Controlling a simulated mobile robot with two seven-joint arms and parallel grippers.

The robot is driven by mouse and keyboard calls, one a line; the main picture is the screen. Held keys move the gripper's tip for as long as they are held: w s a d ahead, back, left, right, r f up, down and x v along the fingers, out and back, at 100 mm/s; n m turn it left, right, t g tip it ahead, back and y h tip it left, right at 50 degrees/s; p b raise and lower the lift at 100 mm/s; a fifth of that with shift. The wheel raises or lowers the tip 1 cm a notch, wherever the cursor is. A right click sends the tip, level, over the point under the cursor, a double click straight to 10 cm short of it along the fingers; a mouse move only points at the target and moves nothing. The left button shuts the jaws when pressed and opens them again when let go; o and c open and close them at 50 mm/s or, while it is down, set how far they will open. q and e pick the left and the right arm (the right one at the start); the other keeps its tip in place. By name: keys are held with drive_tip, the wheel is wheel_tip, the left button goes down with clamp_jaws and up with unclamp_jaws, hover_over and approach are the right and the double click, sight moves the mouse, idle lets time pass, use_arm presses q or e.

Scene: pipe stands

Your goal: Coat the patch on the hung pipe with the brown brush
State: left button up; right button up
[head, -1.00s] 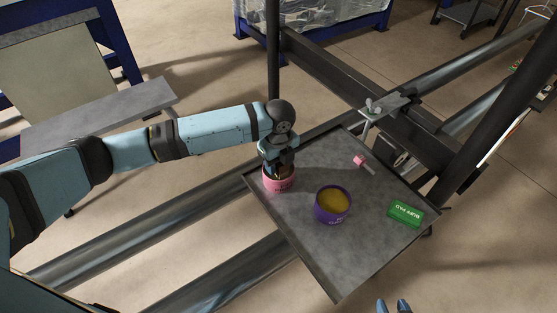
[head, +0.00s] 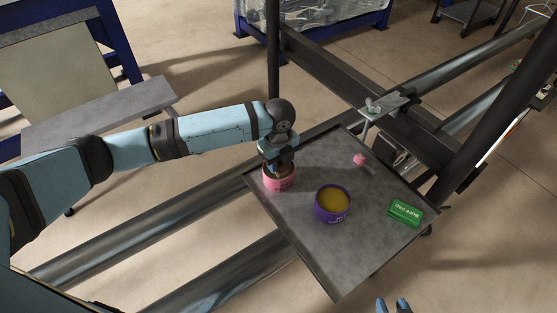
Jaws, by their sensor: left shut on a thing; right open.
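My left gripper (head: 279,162) points down over the pink tin (head: 280,184) at the tray's left corner, with its fingertips at the tin's mouth. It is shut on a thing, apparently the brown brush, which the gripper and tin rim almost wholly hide. A purple tin (head: 332,212) with yellow-brown contents stands apart to the right. My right gripper (head: 393,306) shows only as two blue fingertips at the bottom edge, apart and empty. Long grey pipes (head: 150,218) run diagonally behind and under the tray; I cannot tell which is the hung one. No patch shows.
The grey tray (head: 335,272) also holds a green box (head: 405,212) at the right and a small pink-ended tool (head: 362,161) at the back. A dark post (head: 273,60) and beam (head: 330,72) stand behind. The tray's front part is clear.

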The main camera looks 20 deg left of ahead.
idle(1.0)
use_arm(q)
drive_tip(key=shift+p, duration=0.3)
wheel_tip(320, 180, up, 4)
drive_tip(key=p, duration=0.4)
drive_tip(key=shift+r+p, duration=0.2)
drive_tip(key=shift+p, duration=0.15)
wheel_tip(320, 180, up, 3)
drive_tip(key=p, duration=0.2)
drive_tip(key=shift+f+p, duration=0.15)
drive_tip(key=shift+p, duration=0.25)
drive_tip(key=shift+f, duration=0.1)
